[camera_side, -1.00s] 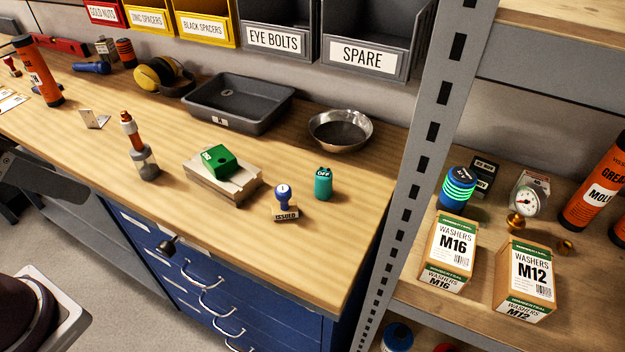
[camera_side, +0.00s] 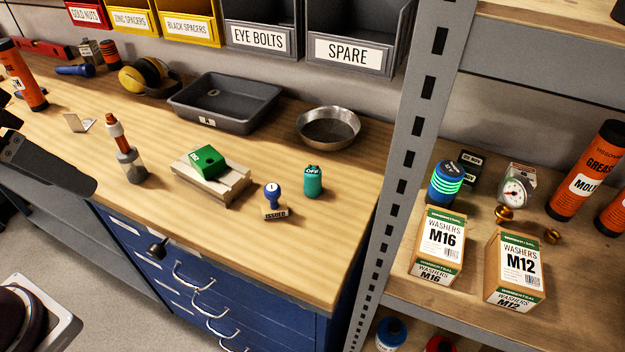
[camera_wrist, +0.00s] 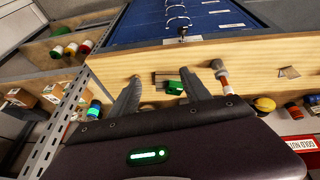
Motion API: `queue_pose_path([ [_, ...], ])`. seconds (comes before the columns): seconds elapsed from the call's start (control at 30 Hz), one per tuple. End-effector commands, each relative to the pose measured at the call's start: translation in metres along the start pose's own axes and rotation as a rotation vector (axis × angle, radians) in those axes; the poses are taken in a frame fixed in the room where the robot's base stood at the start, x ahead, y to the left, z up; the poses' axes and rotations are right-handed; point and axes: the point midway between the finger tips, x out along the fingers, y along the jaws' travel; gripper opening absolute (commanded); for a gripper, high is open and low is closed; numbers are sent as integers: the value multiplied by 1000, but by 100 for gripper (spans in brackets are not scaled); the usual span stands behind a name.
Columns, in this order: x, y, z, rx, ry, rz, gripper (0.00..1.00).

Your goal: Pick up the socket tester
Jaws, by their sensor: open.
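A small green block (camera_side: 208,160) with a pale label on its side sits on a grooved wooden block (camera_side: 237,186) on the bench; it best fits the socket tester, though its label is too small to read. In the wrist view, the green block (camera_wrist: 175,87) shows between the two fingers of my gripper (camera_wrist: 175,73), beyond them and apart from them. My gripper is open and empty. In the side view only a dark part of my arm shows at the left edge.
A grey tray (camera_side: 180,105) and metal bowl (camera_side: 328,140) lie behind. A shelf post (camera_side: 410,150) rises right. The bench front is clear.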

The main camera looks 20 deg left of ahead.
Motion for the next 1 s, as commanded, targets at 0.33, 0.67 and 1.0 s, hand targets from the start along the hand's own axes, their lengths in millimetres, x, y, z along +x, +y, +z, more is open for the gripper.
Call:
queue_pose_path([
  [0.33, 120, 112, -130, -771, -668, 336, 55],
  [0.67, 272, 142, -194, -1440, -1142, 514, 55],
  [1.0, 302, 170, -188, -1506, -1186, 526, 55],
])
